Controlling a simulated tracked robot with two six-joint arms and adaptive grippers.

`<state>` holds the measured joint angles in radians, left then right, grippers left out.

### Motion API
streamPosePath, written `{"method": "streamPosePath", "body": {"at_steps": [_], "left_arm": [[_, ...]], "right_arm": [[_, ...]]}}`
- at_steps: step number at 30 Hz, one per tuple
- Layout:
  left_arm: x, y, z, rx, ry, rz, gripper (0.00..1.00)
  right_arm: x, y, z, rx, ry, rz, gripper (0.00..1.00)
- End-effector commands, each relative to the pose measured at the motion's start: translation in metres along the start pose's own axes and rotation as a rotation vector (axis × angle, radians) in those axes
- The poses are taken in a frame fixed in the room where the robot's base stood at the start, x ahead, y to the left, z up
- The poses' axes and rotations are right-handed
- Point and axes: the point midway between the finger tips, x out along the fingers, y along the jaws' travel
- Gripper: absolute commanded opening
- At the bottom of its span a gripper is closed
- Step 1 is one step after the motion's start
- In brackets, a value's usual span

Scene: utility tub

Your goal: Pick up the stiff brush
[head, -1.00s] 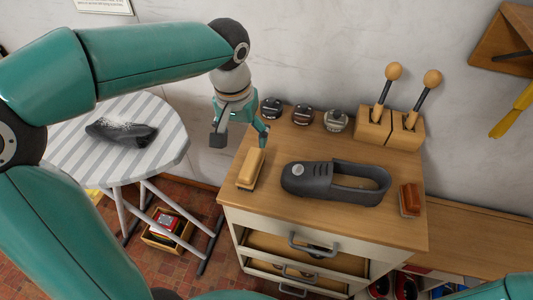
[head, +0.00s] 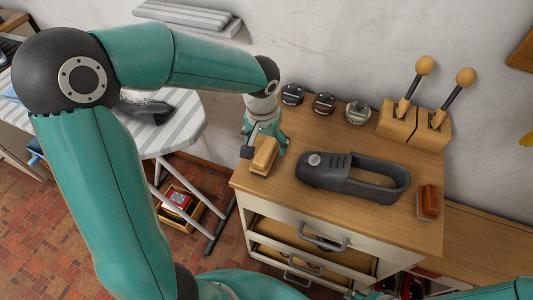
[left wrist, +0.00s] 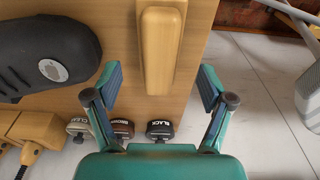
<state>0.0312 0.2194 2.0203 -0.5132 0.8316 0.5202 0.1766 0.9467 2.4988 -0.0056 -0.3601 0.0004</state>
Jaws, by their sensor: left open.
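A light wooden brush (head: 264,156) lies on the left end of the cabinet top, its long side running front to back. My left gripper (head: 265,150) is open just above its far end, a finger to either side. In the left wrist view the brush (left wrist: 160,45) lies ahead between the two spread fingers (left wrist: 160,80), with gaps on both sides. A second brush (head: 428,202), red-brown, lies at the right end of the cabinet top. The pictures do not show which one is stiff. My right gripper is not in view.
A dark grey shoe (head: 352,180) lies mid-top, right of the light brush. Several polish tins (head: 324,104) stand along the wall. Wooden blocks with knobbed sticks (head: 412,125) stand at the back right. A striped ironing board (head: 185,125) is left of the cabinet (head: 300,205).

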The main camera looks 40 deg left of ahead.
Motion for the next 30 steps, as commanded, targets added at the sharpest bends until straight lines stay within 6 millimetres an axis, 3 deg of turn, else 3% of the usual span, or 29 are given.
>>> {"method": "streamPosePath", "body": {"at_steps": [9, 19, 30], "left_arm": [[0.042, 0.001, 0.004, 0.0, -0.005, 0.0, 0.81], [0.049, 0.002, 0.003, 0.002, -0.001, 0.001, 0.81], [0.048, 0.002, 0.003, 0.002, -0.001, 0.001, 0.2]], "right_arm": [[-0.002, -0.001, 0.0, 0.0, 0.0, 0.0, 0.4], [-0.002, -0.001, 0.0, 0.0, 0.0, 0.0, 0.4], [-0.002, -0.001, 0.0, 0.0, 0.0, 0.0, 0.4]]}}
